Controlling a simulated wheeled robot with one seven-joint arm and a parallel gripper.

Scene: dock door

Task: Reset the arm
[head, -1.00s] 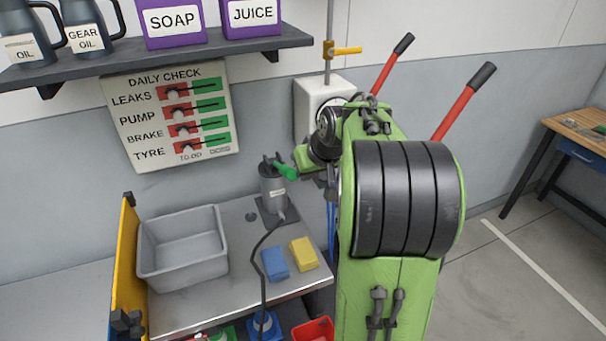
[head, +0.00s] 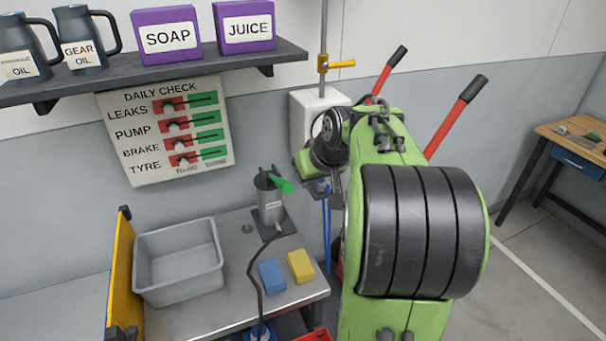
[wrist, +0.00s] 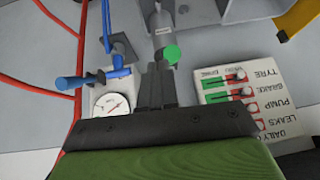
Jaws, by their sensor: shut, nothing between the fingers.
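My gripper shows in the wrist view (wrist: 157,82), its dark fingers together with nothing between them. It points toward the grey cylinder with the green knob and the bench; I see no contact. In the head view my green arm with its black ribbed section fills the right of centre. The gripper's fingers (head: 337,190) are partly hidden by the arm there.
A metal bench (head: 185,315) holds a grey tub (head: 178,262), a grey cylinder with a green knob (head: 271,203), a blue sponge (head: 272,277) and a yellow one (head: 301,266). A daily check board (head: 165,130) hangs below a shelf (head: 150,75). Red levers (head: 455,118) rise behind my arm.

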